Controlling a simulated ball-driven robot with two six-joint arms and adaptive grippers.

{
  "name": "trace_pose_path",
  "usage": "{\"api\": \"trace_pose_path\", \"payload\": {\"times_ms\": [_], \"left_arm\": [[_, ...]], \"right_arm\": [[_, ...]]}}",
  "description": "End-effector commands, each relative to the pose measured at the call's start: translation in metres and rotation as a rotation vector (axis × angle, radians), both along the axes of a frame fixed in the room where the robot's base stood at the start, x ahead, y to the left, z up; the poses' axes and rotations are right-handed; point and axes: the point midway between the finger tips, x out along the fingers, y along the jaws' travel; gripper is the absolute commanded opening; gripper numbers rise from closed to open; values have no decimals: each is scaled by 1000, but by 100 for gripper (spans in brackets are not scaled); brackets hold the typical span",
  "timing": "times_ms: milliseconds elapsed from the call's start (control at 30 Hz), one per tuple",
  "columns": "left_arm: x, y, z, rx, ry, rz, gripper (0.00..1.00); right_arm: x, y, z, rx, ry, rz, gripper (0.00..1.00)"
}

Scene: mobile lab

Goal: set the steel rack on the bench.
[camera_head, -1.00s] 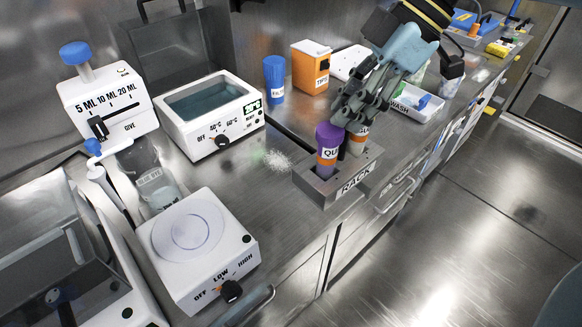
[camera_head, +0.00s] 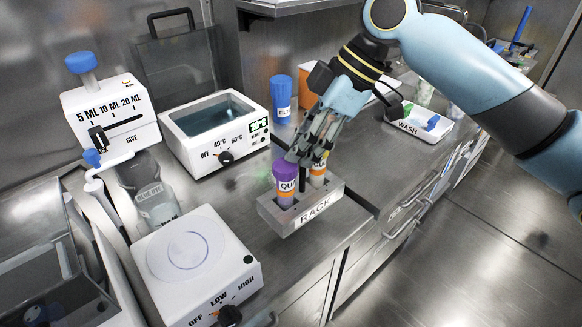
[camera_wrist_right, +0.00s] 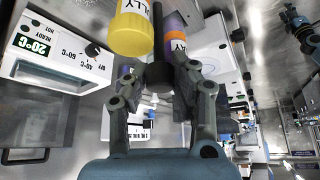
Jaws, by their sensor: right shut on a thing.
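The steel rack (camera_head: 272,217) with its RACK label is at the bench's front part, right of the hotplate. It looks level; whether its base touches the bench cannot be told. It holds a purple-capped tube (camera_head: 286,178) and a second orange-banded tube (camera_head: 318,175), partly hidden by my gripper. My right gripper (camera_head: 304,160) is shut on the rack's dark upright post between the tubes. In the right wrist view the post (camera_wrist_right: 158,75) stands between the fingers, with a yellow-capped tube (camera_wrist_right: 130,35) and the purple-capped tube beside it. My left gripper is not in view.
The hotplate (camera_head: 190,250) stands left of the rack, the water bath (camera_head: 218,118) behind it. A blue cup (camera_head: 281,95), an orange box (camera_head: 306,88) and a WASH tray (camera_head: 430,128) stand farther back. The bench's front edge is close to the rack's right.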

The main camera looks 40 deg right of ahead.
Motion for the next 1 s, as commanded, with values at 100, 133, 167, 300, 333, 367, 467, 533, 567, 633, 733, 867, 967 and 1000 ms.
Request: {"api": "trace_pose_path", "payload": {"times_ms": [100, 133, 167, 300, 333, 367, 467, 533, 567, 633, 733, 867, 967, 1000], "left_arm": [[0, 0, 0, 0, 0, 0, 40], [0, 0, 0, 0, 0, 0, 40], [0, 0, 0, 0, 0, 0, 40], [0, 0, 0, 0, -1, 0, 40], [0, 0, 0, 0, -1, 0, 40], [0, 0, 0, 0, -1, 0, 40], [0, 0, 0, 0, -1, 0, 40], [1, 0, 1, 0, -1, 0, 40], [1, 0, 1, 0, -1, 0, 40], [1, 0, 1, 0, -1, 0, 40], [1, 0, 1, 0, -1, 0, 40], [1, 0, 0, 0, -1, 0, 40], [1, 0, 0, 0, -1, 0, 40], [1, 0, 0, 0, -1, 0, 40]], "right_arm": [[15, 7, -8, 4, -3, -1, 0], [17, 8, -10, 3, -3, -1, 0], [19, 9, -11, 2, -3, -1, 0], [21, 10, -18, 0, 0, 1, 0], [20, 10, -22, -1, 0, 0, 0], [20, 10, -26, 0, 2, 0, 0], [20, 10, -42, 1, 2, -1, 0], [20, 10, -50, -1, 1, -1, 0], [20, 10, -52, 0, -1, 0, 0], [20, 9, -54, -1, -2, 1, 0], [20, 9, -53, -1, -2, 1, 0], [20, 9, -55, -1, -2, 1, 0], [20, 9, -55, -2, 0, 0, 35], [20, 9, -55, -2, 0, 0, 40]]}}
